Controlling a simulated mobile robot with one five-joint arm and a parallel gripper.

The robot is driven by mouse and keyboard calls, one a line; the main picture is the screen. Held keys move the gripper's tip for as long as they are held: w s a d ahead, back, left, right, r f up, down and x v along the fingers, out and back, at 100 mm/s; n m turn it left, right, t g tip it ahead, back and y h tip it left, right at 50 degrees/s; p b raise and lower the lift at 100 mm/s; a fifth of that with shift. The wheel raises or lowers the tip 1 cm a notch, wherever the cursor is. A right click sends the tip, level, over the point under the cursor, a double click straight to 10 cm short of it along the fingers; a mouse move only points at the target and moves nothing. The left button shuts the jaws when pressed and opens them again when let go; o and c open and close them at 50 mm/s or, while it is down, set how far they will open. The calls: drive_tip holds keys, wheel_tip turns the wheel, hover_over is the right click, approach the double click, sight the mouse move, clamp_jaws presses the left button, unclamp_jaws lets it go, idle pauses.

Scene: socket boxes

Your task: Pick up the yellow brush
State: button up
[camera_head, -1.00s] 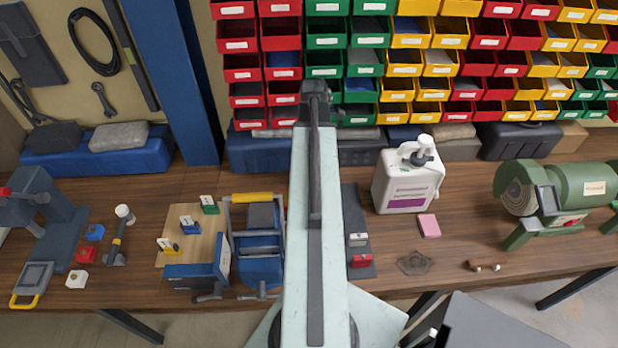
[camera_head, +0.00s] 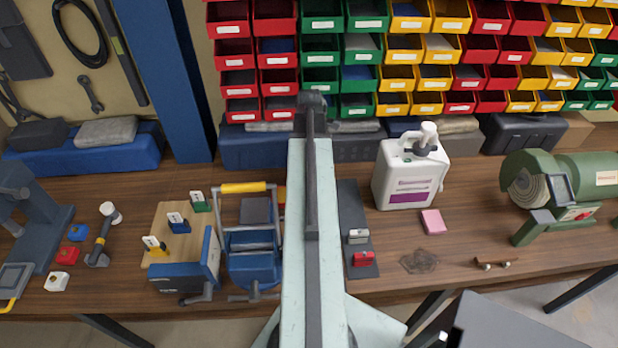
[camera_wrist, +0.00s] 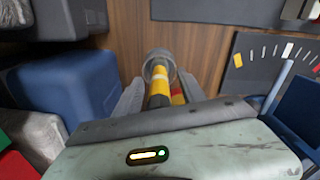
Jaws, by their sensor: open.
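In the wrist view a yellow handle (camera_wrist: 158,88) with a round grey end, which looks like the yellow brush, stands between the fingers of my gripper (camera_wrist: 160,92). The fingers are grey, one on each side, and spread apart. Its lower part is hidden by my gripper body, and I cannot tell whether the fingers touch it. In the head view my pale arm covers the middle of the bench, and I cannot make out the brush or my gripper there.
A blue box (camera_wrist: 48,105) stands close left of my gripper in the wrist view. A blue vise (camera_head: 255,268) stands left of my arm, a dark strip with clips (camera_head: 350,210) right of it. A white jug (camera_head: 410,180) and green grinder (camera_head: 575,185) are further right.

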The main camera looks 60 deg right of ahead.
drive_tip(key=shift+r, duration=0.1)
drive_tip(key=shift+c, duration=0.2)
clamp_jaws()
drive_tip(key=shift+r, duration=0.1)
wheel_tip(320, 180, up, 10)
drive_tip(key=p, duration=1)
drive_tip(key=shift+p, duration=0.3)
drive_tip(key=w+a+f+t+y+b, duration=0.1)
drive_tip(key=w+a+f+y+b, duration=0.2)
drive_tip(key=a+f+b, duration=0.3)
drive_tip(key=shift+a+f+t+y+b, duration=0.3)
drive_tip(key=shift+a+f+b, duration=0.15)
drive_tip(key=shift+b, duration=0.75)
